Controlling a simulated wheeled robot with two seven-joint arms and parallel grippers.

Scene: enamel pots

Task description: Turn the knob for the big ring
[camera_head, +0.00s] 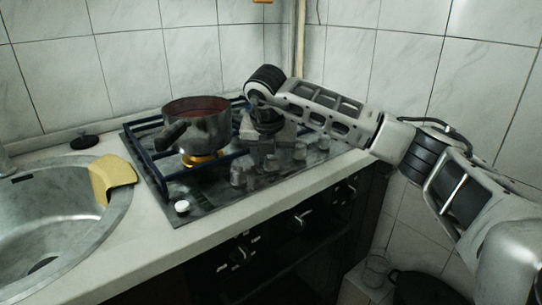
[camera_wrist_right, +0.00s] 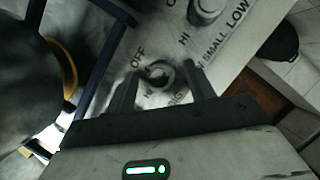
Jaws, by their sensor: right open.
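My right gripper (camera_head: 268,160) is over the right part of the stove top, pointing down, with its fingers open. In the right wrist view its two fingers (camera_wrist_right: 160,75) stand on either side of a round metal knob (camera_wrist_right: 158,72). Lettering beside this knob reads "OFF", "HI" and what looks like "BIG", partly covered by the gripper. I cannot tell whether the fingers touch the knob. A second knob (camera_wrist_right: 207,8), by the words "SMALL" and "LOW", is farther up in that view. My left gripper is not in view.
An enamel pot (camera_head: 202,125) stands on the left burner, with a yellow-orange glow under it. Dark blue grates (camera_head: 158,178) surround it.

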